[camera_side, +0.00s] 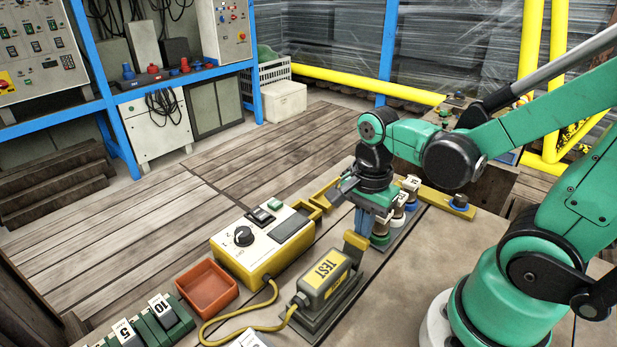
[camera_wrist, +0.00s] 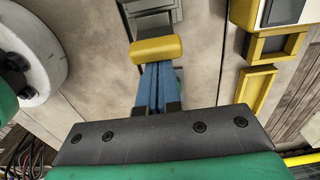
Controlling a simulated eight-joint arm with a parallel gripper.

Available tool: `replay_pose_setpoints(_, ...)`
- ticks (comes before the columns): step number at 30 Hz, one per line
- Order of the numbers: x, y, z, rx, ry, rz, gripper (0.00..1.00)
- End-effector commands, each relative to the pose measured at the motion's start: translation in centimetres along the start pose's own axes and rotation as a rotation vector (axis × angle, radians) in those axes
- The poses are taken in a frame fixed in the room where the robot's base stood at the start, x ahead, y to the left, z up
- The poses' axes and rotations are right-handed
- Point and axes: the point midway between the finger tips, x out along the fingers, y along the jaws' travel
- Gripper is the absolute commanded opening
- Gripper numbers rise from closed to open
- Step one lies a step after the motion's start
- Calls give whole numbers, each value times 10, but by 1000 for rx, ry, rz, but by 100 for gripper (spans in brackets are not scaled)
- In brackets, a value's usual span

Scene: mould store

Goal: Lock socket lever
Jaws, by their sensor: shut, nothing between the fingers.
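In the side view, the grey socket housing marked TEST (camera_side: 328,277) lies on the table with a yellow cable at its near end. Its yellow lever (camera_side: 356,241) stands up at the far end. In the wrist view the lever (camera_wrist: 156,49) is a yellow bar across the fingertips, with part of the grey housing (camera_wrist: 150,17) beyond it. My gripper (camera_side: 361,232) points down right beside the lever, its blue fingers shut and empty. In the wrist view my gripper (camera_wrist: 157,68) meets the lever's near edge; I cannot tell whether they touch.
A yellow test box (camera_side: 262,242) with a black knob stands left of the housing. A red tray (camera_side: 207,288) and green blocks numbered 5 and 10 (camera_side: 160,312) are at lower left. Several coloured connectors (camera_side: 410,187) stand close behind my gripper. Table right of the housing is clear.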

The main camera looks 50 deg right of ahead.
Motion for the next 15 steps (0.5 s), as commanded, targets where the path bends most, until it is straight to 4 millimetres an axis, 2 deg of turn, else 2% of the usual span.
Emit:
replay_pose_setpoints(8,-2,0,5,0,0,0,0)
replay_pose_setpoints(15,-3,0,0,2,0,0,0)
